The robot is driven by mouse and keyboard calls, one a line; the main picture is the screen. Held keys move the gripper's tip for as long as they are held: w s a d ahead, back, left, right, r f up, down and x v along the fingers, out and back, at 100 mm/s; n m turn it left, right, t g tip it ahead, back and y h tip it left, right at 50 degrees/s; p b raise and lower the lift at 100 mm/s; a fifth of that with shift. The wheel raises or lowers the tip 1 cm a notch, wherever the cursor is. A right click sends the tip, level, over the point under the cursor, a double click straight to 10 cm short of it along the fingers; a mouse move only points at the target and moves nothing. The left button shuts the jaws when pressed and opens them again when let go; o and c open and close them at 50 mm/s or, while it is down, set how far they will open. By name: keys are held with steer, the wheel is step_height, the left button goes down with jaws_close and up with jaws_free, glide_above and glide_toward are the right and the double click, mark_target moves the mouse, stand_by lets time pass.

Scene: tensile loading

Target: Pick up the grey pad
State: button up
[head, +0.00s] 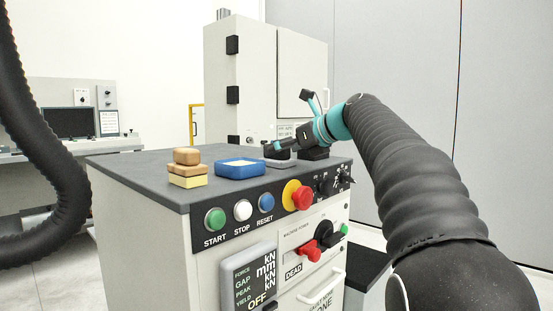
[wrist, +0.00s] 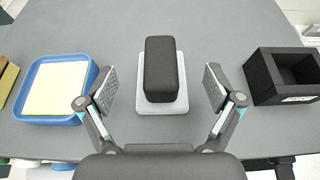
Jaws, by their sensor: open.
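The grey pad, a light grey slab (wrist: 163,108) with a black block (wrist: 163,68) on top of it, lies on the dark bench top, in the middle of the wrist view. In the head view the grey pad (head: 279,155) is small and partly hidden by my gripper (head: 272,147). In the wrist view my gripper (wrist: 160,88) is open, one finger on each side of the pad, with a visible gap on both sides. I cannot tell exactly how high the fingers are above the bench.
A blue tray (head: 240,175) with a pale insert is left of the pad; a black open box (wrist: 252,83) is to its right. A wooden block (head: 187,157) on a yellow base stands at the bench's left. Buttons and a red knob (head: 297,195) line the front panel.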

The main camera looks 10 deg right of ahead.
steer(key=shift+f+x, duration=0.15)
steer(key=shift+x, duration=1.2)
steer(key=shift+f+x, duration=0.1)
steer(key=shift+x, duration=1.2)
steer(key=shift+s+d, duration=0.1)
steer(key=shift+c, duration=0.3)
steer(key=c, duration=1.2)
